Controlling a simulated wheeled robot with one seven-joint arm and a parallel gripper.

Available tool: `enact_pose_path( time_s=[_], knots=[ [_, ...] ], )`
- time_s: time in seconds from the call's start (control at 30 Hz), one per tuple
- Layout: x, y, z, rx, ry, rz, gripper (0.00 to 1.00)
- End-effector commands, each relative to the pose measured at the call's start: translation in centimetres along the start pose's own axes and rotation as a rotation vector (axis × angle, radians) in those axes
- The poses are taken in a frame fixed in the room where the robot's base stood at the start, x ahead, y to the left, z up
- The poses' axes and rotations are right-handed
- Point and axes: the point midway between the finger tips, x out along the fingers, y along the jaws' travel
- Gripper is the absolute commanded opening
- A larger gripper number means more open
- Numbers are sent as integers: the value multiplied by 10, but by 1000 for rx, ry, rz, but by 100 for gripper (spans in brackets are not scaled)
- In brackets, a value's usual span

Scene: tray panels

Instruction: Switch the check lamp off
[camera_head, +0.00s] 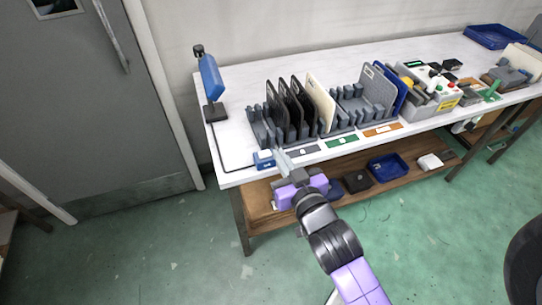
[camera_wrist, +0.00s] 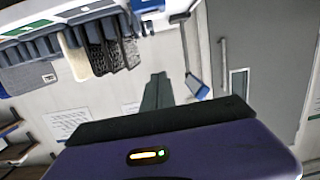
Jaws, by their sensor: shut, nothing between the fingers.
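The check lamp (camera_head: 211,76), with a blue head on a dark post and base, stands at the table's left end; it also shows in the wrist view (camera_wrist: 197,87). I see no clear glow, and its lit face may be turned away. A dark cable runs from its base along the left edge to a small blue switch box (camera_head: 263,161) at the front left corner. My gripper (camera_head: 279,154) is shut and empty, its fingertips close beside the right side of the box. Contact cannot be told. The shut fingers show in the wrist view (camera_wrist: 157,88).
A dark rack (camera_head: 258,133) with upright black and cream panels stands right of the switch box. A second rack (camera_head: 347,112) holds grey and blue panels. A control box (camera_head: 437,88) stands further right.

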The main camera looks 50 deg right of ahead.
Motion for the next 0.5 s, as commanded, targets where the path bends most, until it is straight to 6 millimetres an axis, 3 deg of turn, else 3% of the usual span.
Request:
enact_pose_path(
  time_s=[0.17, 0.5],
  knots=[
    [-1, 5, 23, 15, -85, 30, 0],
    [-2, 5, 25, 28, -92, 32, 0]
  ],
)
